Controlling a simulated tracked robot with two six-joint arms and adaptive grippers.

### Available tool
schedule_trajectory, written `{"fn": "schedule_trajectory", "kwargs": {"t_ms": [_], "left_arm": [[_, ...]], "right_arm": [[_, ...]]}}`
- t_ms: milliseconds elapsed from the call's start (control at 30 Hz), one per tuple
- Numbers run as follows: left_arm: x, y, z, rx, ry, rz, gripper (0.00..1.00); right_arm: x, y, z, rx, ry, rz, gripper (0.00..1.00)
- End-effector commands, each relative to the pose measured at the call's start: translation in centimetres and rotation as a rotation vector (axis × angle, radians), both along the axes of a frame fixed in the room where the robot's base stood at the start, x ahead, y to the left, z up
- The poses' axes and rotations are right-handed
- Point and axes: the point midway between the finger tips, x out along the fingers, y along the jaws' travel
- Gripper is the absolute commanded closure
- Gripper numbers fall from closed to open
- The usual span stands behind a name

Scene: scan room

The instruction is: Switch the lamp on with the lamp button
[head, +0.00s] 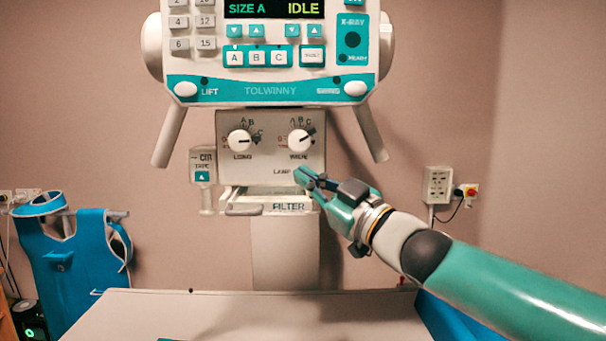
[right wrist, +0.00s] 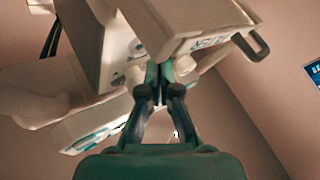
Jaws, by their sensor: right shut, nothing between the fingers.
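The collimator box (head: 269,158) hangs under the console and has a pale front panel. The "LAMP" label (head: 282,171) is low on that panel, right of the middle. My right gripper (head: 300,176) is shut and empty, with its fingertips just right of the label, at or close to the panel. The lamp button itself does not show; the fingertips seem to cover it. I cannot tell whether they touch it. In the right wrist view the closed fingers (right wrist: 160,73) point at the box (right wrist: 118,50). My left gripper is not in view.
Two white dials, LONG (head: 239,141) and WIDE (head: 299,141), sit above the fingertips. The filter tray (head: 262,208) juts out below. The console (head: 268,90) overhangs above, its display reading IDLE. A pale table (head: 240,315) lies in front.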

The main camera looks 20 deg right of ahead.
Motion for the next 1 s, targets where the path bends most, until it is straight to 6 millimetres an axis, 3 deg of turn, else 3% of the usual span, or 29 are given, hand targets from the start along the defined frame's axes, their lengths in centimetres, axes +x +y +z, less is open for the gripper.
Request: {"fn": "schedule_trajectory", "kwargs": {"t_ms": [1000], "left_arm": [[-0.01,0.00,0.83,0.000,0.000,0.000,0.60]], "right_arm": [[0.86,-0.20,0.14,0.000,0.000,0.001,1.00]]}}
